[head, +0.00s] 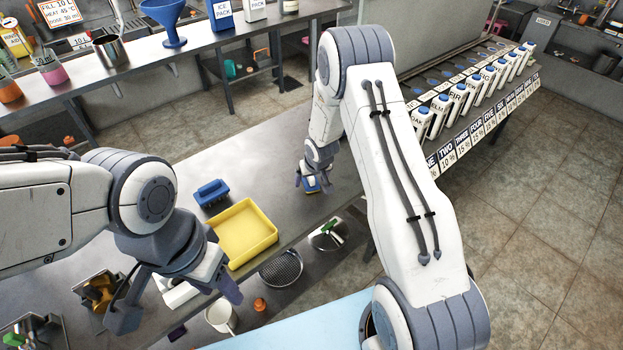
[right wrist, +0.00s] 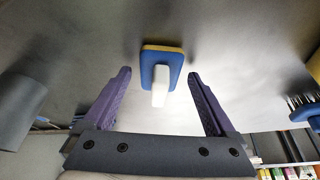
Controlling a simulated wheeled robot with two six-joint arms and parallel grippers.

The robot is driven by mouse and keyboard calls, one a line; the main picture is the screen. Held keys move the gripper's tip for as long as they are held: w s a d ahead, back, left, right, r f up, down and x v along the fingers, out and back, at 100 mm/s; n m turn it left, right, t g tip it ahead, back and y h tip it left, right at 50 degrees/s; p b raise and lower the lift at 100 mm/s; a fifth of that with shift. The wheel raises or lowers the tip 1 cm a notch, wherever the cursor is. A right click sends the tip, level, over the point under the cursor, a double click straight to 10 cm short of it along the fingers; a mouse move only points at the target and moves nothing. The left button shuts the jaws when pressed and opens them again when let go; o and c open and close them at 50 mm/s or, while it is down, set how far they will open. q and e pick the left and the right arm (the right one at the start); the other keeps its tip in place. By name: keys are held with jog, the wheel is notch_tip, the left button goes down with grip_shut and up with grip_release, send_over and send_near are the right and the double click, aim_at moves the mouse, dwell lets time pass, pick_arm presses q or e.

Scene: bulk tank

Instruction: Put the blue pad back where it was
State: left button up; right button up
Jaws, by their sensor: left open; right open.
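The blue pad (head: 311,187) lies on the grey steel counter, under my right gripper in the head view. In the right wrist view the blue pad (right wrist: 162,56) shows a yellow layer and a white upright handle. My right gripper (head: 313,181) is open, and in the right wrist view its purple fingers (right wrist: 160,82) stand apart on either side of the pad's handle, not visibly touching it. My left gripper (head: 178,303) is open over the near lower shelf, left of the mug, and seems empty.
A blue brush (head: 211,192) and a yellow tray (head: 246,234) sit left of the pad. A white mug (head: 221,317), a round strainer (head: 281,269) and an orange cap (head: 260,304) lie nearer. A row of white bottles (head: 459,99) stands right. The counter behind the pad is clear.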

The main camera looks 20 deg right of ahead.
jog(key=shift+r, duration=0.25)
jog(key=p+v, duration=0.5)
jog(key=v, duration=0.6)
jog(key=s+a+r+n, duration=0.2)
jog(key=s+a+r, duration=0.4)
jog(key=a+r, duration=0.3)
jog(key=s+a+r+n+g, duration=0.1)
jog(key=s+a+r+n, duration=0.1)
jog(key=s, duration=0.6)
jog(key=s+a+r+n+g, duration=0.2)
jog(key=s+a+r, duration=0.1)
jog(key=s, duration=0.6)
jog(key=s+a+r+n+g+y, duration=0.1)
jog(key=s+a+r+n, duration=0.1)
jog(key=s+r, duration=0.3)
jog(key=s+a, duration=0.1)
jog(key=s, duration=0.3)
jog(key=shift+a+g, duration=0.25)
jog(key=shift+g, duration=0.05)
jog(key=shift+r, duration=0.1)
